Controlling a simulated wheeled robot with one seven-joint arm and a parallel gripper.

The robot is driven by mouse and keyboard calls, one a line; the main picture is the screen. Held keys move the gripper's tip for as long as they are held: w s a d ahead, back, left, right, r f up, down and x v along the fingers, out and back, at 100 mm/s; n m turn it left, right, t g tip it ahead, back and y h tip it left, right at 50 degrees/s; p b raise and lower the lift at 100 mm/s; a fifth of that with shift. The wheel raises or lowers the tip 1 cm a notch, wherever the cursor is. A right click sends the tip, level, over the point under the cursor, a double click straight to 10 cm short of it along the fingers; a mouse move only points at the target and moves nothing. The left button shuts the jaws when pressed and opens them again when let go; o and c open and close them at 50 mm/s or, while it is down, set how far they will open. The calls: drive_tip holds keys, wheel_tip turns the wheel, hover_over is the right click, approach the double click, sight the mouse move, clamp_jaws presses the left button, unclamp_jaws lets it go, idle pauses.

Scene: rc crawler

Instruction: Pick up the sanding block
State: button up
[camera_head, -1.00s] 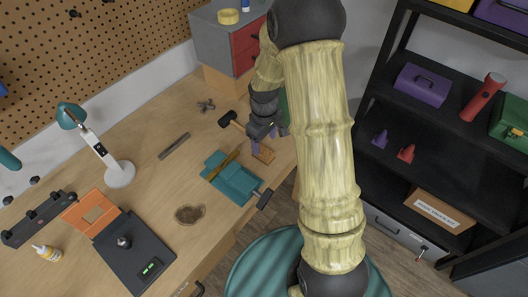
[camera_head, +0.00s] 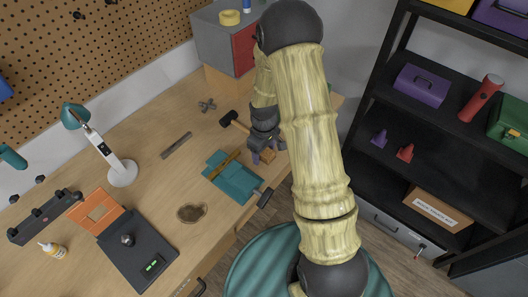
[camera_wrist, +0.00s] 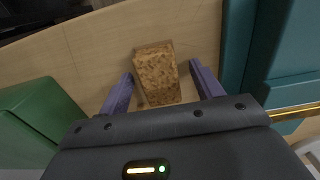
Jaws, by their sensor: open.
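The sanding block is a brown, speckled block (camera_wrist: 157,76) lying on the wooden workbench in the wrist view. In the head view only part of the block (camera_head: 269,157) shows beside my gripper. My gripper (camera_wrist: 160,68) is open, its two purple fingers on either side of the block with gaps between them and it. In the head view my gripper (camera_head: 263,157) hangs low over the bench's right end. Whether the fingertips are level with the block is hard to tell.
A teal vise (camera_head: 236,184) with a dark handle stands close to the block; its teal body also shows at the right of the wrist view (camera_wrist: 285,60). A green object (camera_wrist: 38,118) is at the left there. A hammer (camera_head: 230,118) lies behind. The bench's front edge is near.

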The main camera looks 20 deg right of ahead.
idle(0.4)
drive_tip(key=c, duration=1.1)
drive_tip(key=shift+o, duration=0.2)
drive_tip(key=shift+r, duration=0.1)
wheel_tip(320, 180, up, 10)
drive_tip(key=shift+f+b, duration=0.1)
drive_tip(key=shift+b, duration=0.8)
